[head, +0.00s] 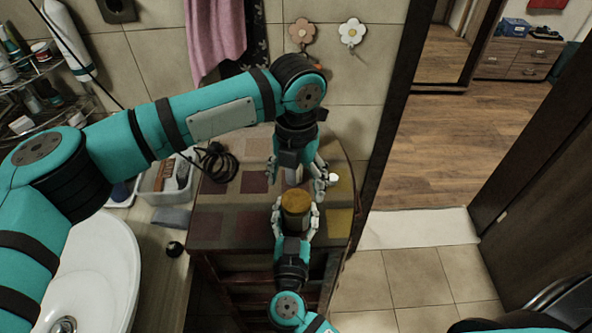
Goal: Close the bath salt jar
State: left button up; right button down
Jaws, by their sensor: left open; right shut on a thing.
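The bath salt jar (296,203) stands upright above the wooden cabinet top, with a round golden-brown top and a darker body. I cannot tell whether that top is a seated lid or the contents. My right gripper (296,222) comes from below and is shut around the jar's sides. My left gripper (298,180) is open just behind the jar, pointing down with fingers apart. A small pale object (293,176) shows between its fingers; its contact with them is unclear.
The cabinet top (215,228) has coloured squares, a coiled black cable (214,161) and a small white item (333,178) at right. A white tray (160,185) and washbasin (105,265) lie left. A tiled wall is behind; open floor lies right.

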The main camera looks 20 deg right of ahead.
pick_arm(q)
jog(key=n, duration=0.8)
jog(key=shift+r, duration=0.2)
jog(key=n, duration=0.7)
jog(key=shift+r, duration=0.25)
jog(key=n, duration=0.8)
jog(key=shift+r, duration=0.2)
jog(key=n, duration=0.4)
jog(key=shift+r+n, duration=0.15)
jog(key=shift+n, duration=0.25)
jog(key=n, duration=0.5)
jog(key=shift+r, duration=0.15)
jog(key=n, duration=0.5)
jog(key=shift+r, duration=0.1)
jog(key=n, duration=0.4)
jog(key=shift+r+n, duration=0.15)
jog(key=shift+n, duration=0.25)
jog(key=n, duration=0.6)
jog(key=shift+r, duration=0.15)
